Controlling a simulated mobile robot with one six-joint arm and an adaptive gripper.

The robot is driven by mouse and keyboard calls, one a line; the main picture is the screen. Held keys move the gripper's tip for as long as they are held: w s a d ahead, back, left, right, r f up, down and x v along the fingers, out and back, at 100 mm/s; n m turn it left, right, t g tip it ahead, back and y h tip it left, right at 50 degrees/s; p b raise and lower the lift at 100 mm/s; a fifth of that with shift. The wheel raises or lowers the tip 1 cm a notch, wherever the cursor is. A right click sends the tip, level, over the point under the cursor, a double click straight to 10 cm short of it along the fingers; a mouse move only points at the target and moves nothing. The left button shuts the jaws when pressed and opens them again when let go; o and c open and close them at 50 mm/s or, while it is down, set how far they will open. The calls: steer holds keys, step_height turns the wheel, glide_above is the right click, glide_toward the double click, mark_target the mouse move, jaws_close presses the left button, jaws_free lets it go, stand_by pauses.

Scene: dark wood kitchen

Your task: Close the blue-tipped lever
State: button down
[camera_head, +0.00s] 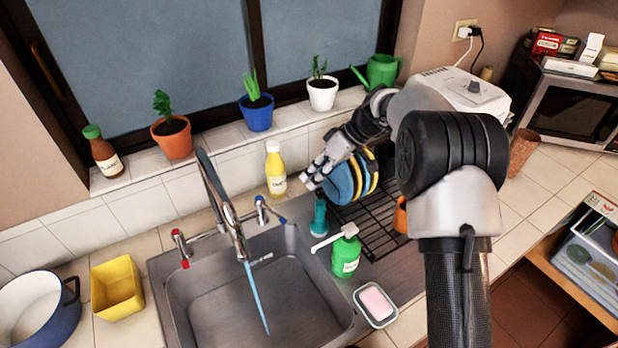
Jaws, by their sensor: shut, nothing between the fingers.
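The blue-tipped lever (268,210) is on the right side of the sink tap, its blue tip pointing right and toward the sink. The red-tipped lever (181,247) is on the left. The curved metal faucet (224,205) stands between them, and a blue stream of water (257,298) runs from its spout into the sink. My gripper (309,181) is shut and empty. It hangs to the right of and above the blue-tipped lever in the picture, apart from it, in front of the plates in the rack.
A yellow bottle (275,169) stands behind the blue-tipped lever. A teal bottle (319,218) and green soap dispenser (345,254) stand to its right. Colored plates (342,184) fill the rack (373,233) beside my gripper. The sink basin (215,307) holds no dishes.

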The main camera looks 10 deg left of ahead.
mark_target(270, 210)
steer(key=s+a+f+b, duration=0.2)
steer(key=s+a+f, duration=0.2)
steer(key=a+f, duration=0.2)
steer(key=shift+a+b, duration=0.3)
steer(key=shift+a, duration=0.15)
steer(key=shift+f+b, duration=0.1)
steer(key=shift+b, duration=0.2)
